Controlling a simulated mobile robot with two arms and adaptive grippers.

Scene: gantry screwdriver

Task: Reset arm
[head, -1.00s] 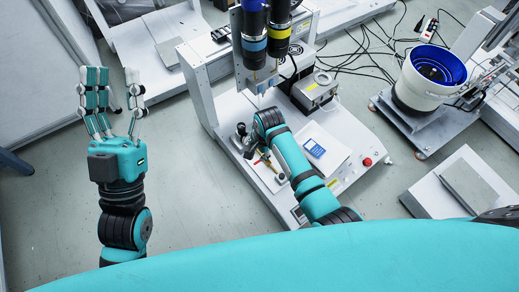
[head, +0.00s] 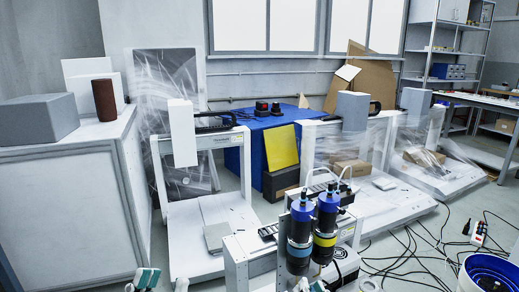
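The gantry screwdriver stands at the bottom centre, with two dark cylindrical drivers (head: 312,235) banded blue and yellow on its white frame. Its work plate is below the picture. My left gripper (head: 164,281) shows only its fingertips at the bottom edge, left of the gantry. The tips are spread apart, with nothing seen between them. Small teal and white bits at the bottom edge below the drivers may be my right gripper (head: 310,286). Its finger state cannot be made out.
A white cabinet (head: 65,195) stands at the left. Other white gantry stations stand behind, some under clear wrap. A blue-covered table (head: 252,150) and cardboard (head: 362,82) are at the back. Cables (head: 410,250) run over the floor at right, near a blue-lined bowl (head: 490,275).

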